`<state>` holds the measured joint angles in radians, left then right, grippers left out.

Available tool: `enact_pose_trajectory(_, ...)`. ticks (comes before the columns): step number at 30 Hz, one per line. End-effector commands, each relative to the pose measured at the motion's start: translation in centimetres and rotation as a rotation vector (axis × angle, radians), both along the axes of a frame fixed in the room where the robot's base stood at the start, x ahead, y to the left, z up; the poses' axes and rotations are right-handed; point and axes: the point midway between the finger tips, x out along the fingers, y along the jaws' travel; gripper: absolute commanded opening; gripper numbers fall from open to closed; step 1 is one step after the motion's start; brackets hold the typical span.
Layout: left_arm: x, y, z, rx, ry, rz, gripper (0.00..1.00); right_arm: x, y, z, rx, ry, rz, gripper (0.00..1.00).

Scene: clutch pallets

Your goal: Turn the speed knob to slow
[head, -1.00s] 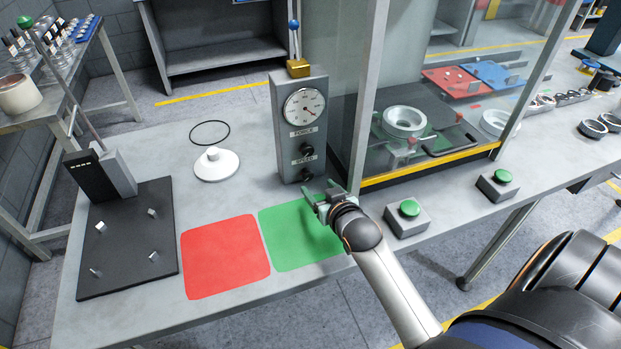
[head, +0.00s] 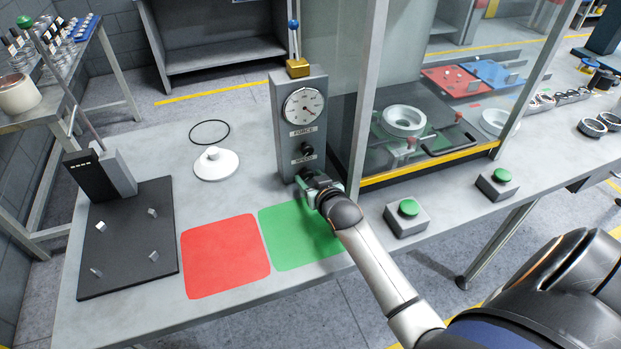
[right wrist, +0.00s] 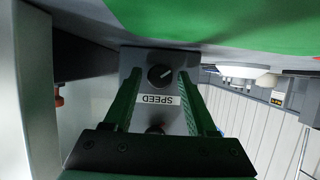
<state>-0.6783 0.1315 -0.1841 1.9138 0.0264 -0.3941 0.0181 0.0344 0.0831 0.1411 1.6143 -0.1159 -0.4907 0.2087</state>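The grey control post (head: 287,120) stands on the bench with a round dial, a FORCE label and a SPEED label (head: 303,160). In the right wrist view the speed knob (right wrist: 160,76) is a dark round knob with a pale pointer line, beside the SPEED label (right wrist: 157,99), which appears upside down. My right gripper (head: 310,180) is at the lower front of the post and hides the speed knob in the head view. In the right wrist view its green fingers (right wrist: 159,75) are open, one on each side of the knob, with gaps visible. My left gripper is not in view.
The force knob (head: 306,149) is just above the SPEED label. A green button box (head: 408,218) stands to the right. Red (head: 226,257) and green (head: 290,240) squares lie in front. The glass-walled press enclosure (head: 370,100) rises close at the right of the post.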

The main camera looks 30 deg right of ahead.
Motion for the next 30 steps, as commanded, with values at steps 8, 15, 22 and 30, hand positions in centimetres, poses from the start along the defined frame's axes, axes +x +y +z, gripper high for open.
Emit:
enact_pose_trajectory(8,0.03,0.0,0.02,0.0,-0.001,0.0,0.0,-0.03,0.0,-0.01,0.0,0.0,0.0,0.25)
enact_pose_trajectory(15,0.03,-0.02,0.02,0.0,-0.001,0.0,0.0,-0.04,0.0,-0.02,0.0,0.001,0.0,0.0)
enact_pose_trajectory(22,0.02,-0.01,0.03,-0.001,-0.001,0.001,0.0,-0.02,0.06,-0.04,-0.012,0.004,0.0,0.0)
enact_pose_trajectory(30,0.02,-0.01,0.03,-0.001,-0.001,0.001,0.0,-0.03,0.09,-0.08,-0.126,0.032,-0.001,0.0)
